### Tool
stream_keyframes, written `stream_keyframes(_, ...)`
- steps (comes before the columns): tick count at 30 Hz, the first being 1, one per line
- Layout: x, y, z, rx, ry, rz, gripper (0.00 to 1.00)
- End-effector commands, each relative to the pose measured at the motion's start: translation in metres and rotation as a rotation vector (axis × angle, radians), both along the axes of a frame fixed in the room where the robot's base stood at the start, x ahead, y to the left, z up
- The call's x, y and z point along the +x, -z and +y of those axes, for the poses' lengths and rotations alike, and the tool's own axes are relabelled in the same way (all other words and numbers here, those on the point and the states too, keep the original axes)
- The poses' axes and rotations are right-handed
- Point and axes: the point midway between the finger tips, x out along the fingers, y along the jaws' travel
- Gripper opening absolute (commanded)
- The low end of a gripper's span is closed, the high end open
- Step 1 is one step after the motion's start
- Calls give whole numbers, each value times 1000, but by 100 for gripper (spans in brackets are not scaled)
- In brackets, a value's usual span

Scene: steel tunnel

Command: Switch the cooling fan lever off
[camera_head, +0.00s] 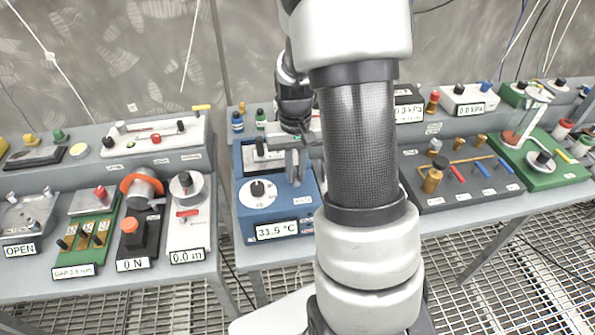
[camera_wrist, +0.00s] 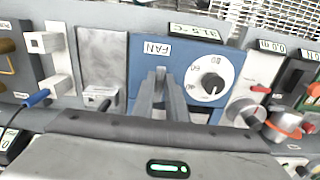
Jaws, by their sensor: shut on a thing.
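The blue cooling unit (camera_head: 245,220) stands on the middle bench, with a white dial and a "31.5 °C" display on its front. In the wrist view its FAN label (camera_wrist: 156,49) shows just beyond my fingertips. My gripper (camera_head: 294,165) is at the right part of the blue unit's top. In the wrist view my gripper (camera_wrist: 161,78) points at the panel below the FAN label, its fingers close together. It is shut on the fan lever, which the fingers almost wholly hide, so its position cannot be read.
The black dial knob (camera_wrist: 212,84) sits close beside my fingers. A grey plate (camera_wrist: 102,62) is on their other side. The left bench holds several devices, including one with an orange ring (camera_head: 141,183). A dark panel with levers (camera_head: 455,190) lies right of my arm.

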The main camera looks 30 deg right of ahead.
Motion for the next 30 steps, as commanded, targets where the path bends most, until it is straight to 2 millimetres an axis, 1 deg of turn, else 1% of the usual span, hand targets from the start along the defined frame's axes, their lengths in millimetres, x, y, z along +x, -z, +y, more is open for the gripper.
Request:
stream_keyframes(6,1,-1,0,0,4,-2,0)
stream_keyframes(7,1,-1,0,0,4,-2,17)
stream_keyframes(9,1,-1,0,0,3,-2,29)
stream_keyframes(10,1,-1,0,0,3,-2,31)
stream_keyframes(18,0,-1,0,1,2,-1,31)
stream_keyframes(22,1,-9,0,0,1,-4,31)
stream_keyframes(26,2,-31,0,0,2,-7,31)
stream_keyframes(30,2,-65,0,0,1,-8,31)
